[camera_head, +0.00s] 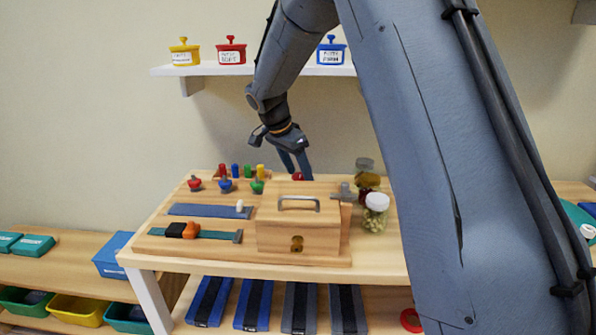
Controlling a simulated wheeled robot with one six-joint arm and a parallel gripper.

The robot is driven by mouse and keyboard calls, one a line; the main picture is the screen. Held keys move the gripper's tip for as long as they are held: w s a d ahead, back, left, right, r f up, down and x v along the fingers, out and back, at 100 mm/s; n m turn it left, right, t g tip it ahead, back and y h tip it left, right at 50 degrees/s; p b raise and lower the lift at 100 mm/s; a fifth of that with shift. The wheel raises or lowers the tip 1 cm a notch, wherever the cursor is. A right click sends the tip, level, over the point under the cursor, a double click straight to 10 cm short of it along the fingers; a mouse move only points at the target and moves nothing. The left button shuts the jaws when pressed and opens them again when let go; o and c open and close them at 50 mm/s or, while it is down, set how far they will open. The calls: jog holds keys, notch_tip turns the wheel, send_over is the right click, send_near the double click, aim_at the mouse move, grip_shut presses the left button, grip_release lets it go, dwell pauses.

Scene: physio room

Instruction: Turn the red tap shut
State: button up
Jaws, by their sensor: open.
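On the wooden activity board there is a small red knob with a grey stem (194,183), which looks like a tap, at the left end of a row with a blue one (225,185) and a green one (257,186). Another small red piece (297,176) shows right by my fingertips, partly hidden; I cannot tell what it is. My gripper (298,174) is open and points down over the back of the board, behind the wooden box. It is well to the right of the red knob in the row. I cannot tell whether it touches anything.
A wooden box with a metal handle (299,224) stands at the board's front right. Glass jars (376,212) stand to its right. Coloured pegs (235,170) stand behind the knobs. Sliders (195,232) lie at front left. A wall shelf (262,71) holds coloured pots.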

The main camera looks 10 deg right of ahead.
jog(key=v, duration=0.7)
jog(key=shift+a+r+b, duration=0.15)
jog(key=shift+r+b, duration=0.15)
jog(key=shift+b, duration=0.05)
jog(key=shift+c, duration=0.5)
dwell(0.9)
